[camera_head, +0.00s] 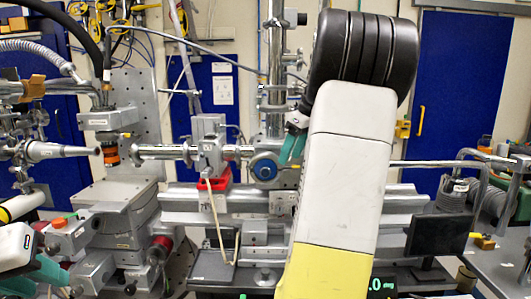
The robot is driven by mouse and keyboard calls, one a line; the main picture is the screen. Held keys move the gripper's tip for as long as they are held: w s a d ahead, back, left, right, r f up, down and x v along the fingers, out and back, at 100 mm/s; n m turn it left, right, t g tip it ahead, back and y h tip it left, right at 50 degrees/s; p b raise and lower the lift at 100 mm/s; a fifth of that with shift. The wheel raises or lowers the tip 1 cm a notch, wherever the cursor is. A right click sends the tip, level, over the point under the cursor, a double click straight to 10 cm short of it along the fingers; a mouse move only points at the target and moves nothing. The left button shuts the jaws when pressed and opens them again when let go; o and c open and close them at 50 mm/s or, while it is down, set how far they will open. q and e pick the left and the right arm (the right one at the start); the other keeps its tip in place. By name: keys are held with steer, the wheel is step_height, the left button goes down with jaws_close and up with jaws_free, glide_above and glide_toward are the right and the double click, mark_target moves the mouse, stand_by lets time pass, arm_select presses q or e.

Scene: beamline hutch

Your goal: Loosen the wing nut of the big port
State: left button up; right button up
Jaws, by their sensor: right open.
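A round flange with a blue ring and pale centre (264,168) sits on the metal beam pipe near the middle of the view. It may be the big port; I cannot make out a wing nut on it. My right gripper (290,150) has teal fingers pointing down, just right of and slightly above the blue ring. It is open and I see nothing between its fingers; whether it touches the flange is unclear. My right forearm hides what lies behind it. My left gripper (45,278) shows only partly at the lower left corner, away from the flange.
A horizontal steel pipe (160,152) runs left of the flange, above a red block (214,180) and a grey rail (185,205). A pale cable (219,230) hangs in front. A dark monitor (438,235) stands at right. Stacked grey stages (115,215) fill the left.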

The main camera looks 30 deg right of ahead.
jaws_close()
steer(key=shift+w+d+n+g+y, duration=0.1)
steer(key=shift+n+g+y, duration=0.3)
steer(key=shift+n, duration=1.1)
steer(key=shift+w+d+n+g+y, duration=0.1)
steer(key=shift+n+g+y, duration=0.3)
steer(key=shift+n, duration=1.1)
jaws_free()
